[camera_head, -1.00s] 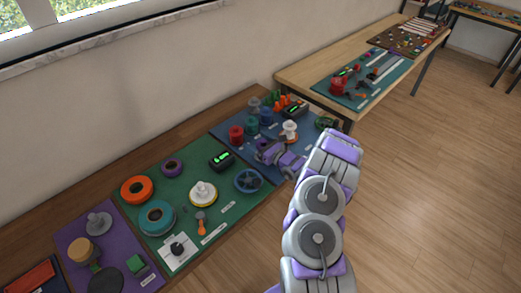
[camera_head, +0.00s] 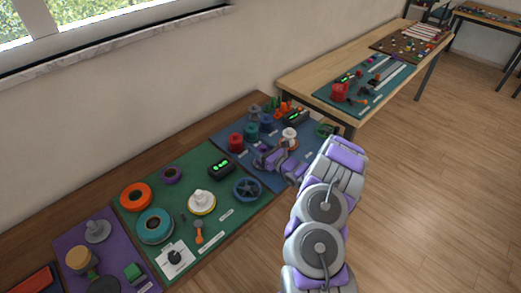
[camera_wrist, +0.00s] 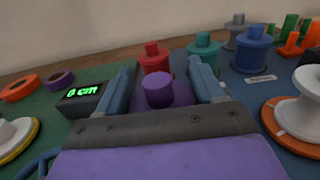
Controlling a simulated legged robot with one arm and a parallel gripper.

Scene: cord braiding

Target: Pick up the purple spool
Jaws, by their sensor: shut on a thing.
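The purple spool (camera_wrist: 158,92) stands between the two blue-grey fingers of my gripper (camera_wrist: 163,84) in the wrist view, its round top facing the camera. The fingers are shut on it, one at each side. Its lower part is hidden behind the gripper body. In the head view, my gripper (camera_head: 262,160) is low over the blue mat (camera_head: 284,179), and the purple spool (camera_head: 263,148) shows only as a small patch at the fingers. I cannot tell whether it touches the mat.
A red spool (camera_wrist: 154,58) and a teal spool (camera_wrist: 203,50) stand close behind the purple one. A blue spool (camera_wrist: 252,50) is to their right. A white spool on an orange-rimmed base (camera_wrist: 298,110) is at the right. A display reading 0 cm (camera_wrist: 80,98) lies left.

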